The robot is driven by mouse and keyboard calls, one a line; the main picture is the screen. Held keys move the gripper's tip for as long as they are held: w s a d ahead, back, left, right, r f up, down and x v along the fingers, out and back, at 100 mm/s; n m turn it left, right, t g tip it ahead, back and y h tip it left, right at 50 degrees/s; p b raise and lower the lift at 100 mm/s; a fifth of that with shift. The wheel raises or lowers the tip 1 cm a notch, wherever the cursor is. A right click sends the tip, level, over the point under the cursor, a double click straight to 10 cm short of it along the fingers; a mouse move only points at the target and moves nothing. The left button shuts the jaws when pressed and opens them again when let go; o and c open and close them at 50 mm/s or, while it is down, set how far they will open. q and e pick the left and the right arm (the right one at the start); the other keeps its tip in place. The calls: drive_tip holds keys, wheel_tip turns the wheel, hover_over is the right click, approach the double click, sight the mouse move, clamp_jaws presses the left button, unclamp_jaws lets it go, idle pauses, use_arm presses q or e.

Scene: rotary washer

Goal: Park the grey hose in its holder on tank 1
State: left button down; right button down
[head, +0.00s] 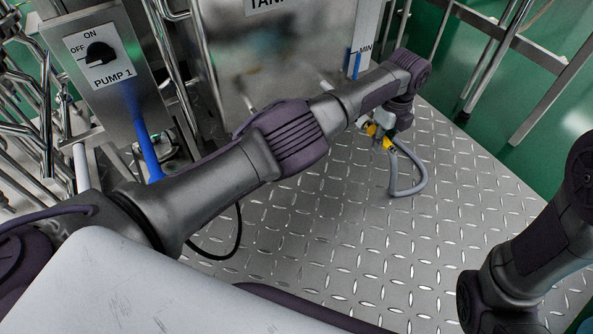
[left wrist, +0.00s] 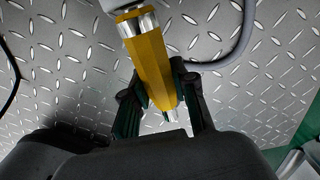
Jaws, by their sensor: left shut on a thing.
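The grey hose (head: 418,183) hangs in a loop below my left gripper (head: 382,137) in the head view. Its yellow end piece (head: 386,142) shows at the gripper. In the left wrist view, the yellow end piece (left wrist: 148,58) with metal collars sits between the dark fingers of my left gripper (left wrist: 160,92), which is shut on it. The grey hose (left wrist: 232,52) curves past on the right there. Tank 1 (head: 262,60) is the steel tank at the top middle, its label partly cut off. The holder cannot be made out. My right gripper is out of view.
Metal pipes crowd the left edge. The diamond-plate floor (head: 330,225) is mostly clear. Steel rails (head: 497,60) stand at the upper right.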

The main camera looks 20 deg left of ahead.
use_arm(q)
drive_tip(key=shift+a, duration=0.1)
drive_tip(key=c, duration=0.8)
unclamp_jaws()
drive_tip(key=shift+c, duration=0.2)
